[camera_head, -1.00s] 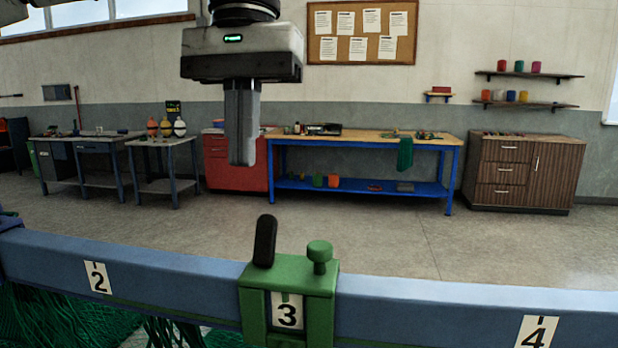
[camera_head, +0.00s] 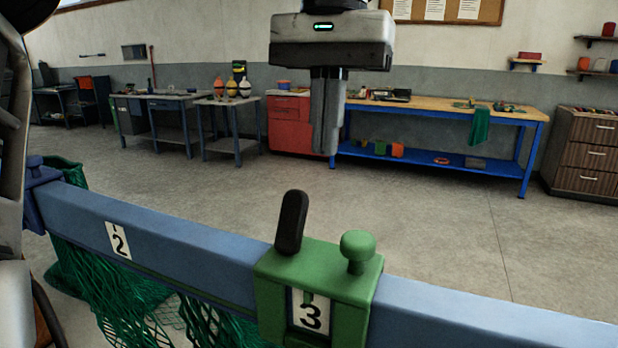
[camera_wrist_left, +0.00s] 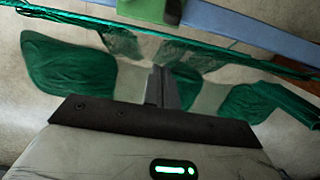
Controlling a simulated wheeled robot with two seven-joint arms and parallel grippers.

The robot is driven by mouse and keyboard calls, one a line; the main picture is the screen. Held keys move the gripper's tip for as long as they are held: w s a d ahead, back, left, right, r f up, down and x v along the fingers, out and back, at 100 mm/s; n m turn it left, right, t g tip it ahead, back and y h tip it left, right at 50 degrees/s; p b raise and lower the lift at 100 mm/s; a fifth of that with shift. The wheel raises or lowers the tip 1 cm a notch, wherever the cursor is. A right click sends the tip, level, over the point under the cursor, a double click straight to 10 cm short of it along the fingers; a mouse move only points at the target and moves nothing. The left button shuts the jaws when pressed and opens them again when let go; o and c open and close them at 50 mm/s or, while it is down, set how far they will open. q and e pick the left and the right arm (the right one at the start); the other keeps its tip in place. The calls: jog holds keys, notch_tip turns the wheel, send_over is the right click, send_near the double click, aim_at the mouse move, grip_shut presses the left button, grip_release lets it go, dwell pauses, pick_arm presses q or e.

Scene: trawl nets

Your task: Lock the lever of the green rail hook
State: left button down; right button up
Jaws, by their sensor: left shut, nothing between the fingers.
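The green rail hook (camera_head: 318,274) sits clamped over the blue rail (camera_head: 193,241) at the number 3 label. Its black lever (camera_head: 291,222) sticks up from the hook's top, leaning slightly right. A round green knob (camera_head: 357,247) stands to the right of the lever. My left gripper (camera_head: 325,150) hangs above and a little right of the lever, pointing down, shut and empty, not touching the hook. In the left wrist view the shut fingers (camera_wrist_left: 162,70) show below the green hook (camera_wrist_left: 148,10), with the dark lever (camera_wrist_left: 172,12) at the top edge. My right gripper is not in view.
Green netting (camera_head: 125,290) hangs below the rail. A dark blue hook (camera_head: 38,180) sits on the rail at the left. Blue, grey and red workbenches and cabinets stand far back against the wall. The space above the rail is open.

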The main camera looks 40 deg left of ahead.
aim_at(292, 221)
pick_arm(q)
jog(key=s+f, duration=0.2)
jog(key=s+d+f, duration=0.1)
jog(key=s, duration=0.1)
jog(key=shift+s+f+p, duration=0.1)
jog(key=shift+f+p, duration=0.25)
jog(key=shift+p, duration=0.05)
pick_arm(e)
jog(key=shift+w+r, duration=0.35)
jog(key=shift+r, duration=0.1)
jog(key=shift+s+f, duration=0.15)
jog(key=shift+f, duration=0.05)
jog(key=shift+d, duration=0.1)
